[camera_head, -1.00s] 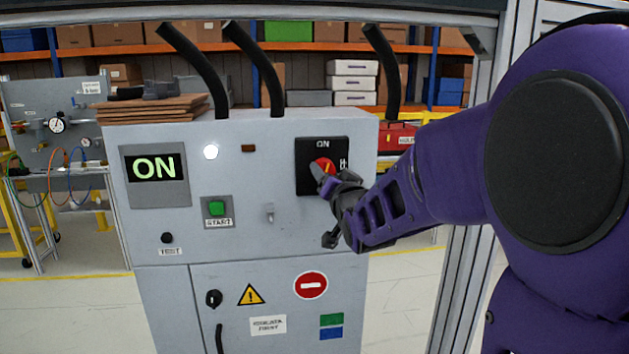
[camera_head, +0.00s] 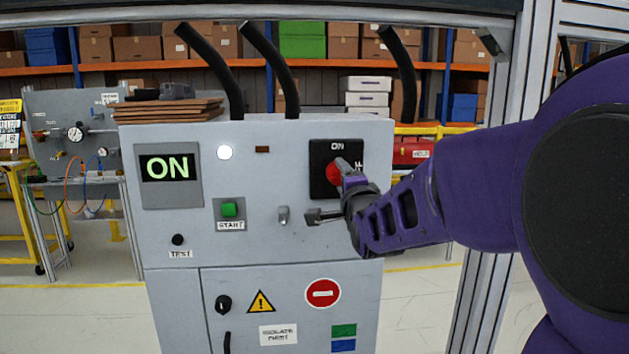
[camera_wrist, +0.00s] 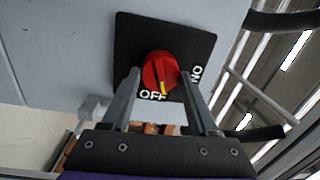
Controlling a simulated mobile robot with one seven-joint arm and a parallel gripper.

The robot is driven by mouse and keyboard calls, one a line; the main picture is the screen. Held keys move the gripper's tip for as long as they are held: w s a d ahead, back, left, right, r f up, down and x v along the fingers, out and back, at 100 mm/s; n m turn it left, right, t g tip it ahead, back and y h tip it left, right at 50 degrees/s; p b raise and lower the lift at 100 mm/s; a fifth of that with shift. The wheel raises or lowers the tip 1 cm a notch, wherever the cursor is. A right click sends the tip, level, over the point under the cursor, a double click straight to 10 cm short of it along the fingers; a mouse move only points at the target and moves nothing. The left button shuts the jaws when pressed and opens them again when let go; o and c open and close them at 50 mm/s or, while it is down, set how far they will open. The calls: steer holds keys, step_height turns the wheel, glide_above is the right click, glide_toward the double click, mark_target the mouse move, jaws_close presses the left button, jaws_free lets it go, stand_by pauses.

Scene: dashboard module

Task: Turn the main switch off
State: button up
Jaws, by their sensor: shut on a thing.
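The main switch is a red rotary knob (camera_head: 333,175) on a black square plate (camera_head: 322,152), high on the right of the grey cabinet. In the wrist view, the knob (camera_wrist: 158,70) has a yellow mark at its edge, which points close to the OFF label; ON stands to the right. My gripper (camera_wrist: 160,76) is shut on the knob, one finger on each side. In the head view, my gripper (camera_head: 343,170) reaches in from the right and hides part of the knob and the OFF label. The display (camera_head: 168,167) reads ON.
A white lamp (camera_head: 225,152) glows beside the display. A green START button (camera_head: 229,210), a small metal toggle (camera_head: 284,215) and a black TEST button (camera_head: 178,240) are on the same panel. Thick black cables rise from the cabinet top. A metal frame post stands at the right.

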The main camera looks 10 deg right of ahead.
steer(key=shift+m+h, duration=0.3)
steer(key=shift+m, duration=2)
steer(key=shift+r, duration=0.1)
steer(key=o, duration=1.4)
steer(key=shift+c, duration=0.2)
steer(key=shift+a, duration=0.1)
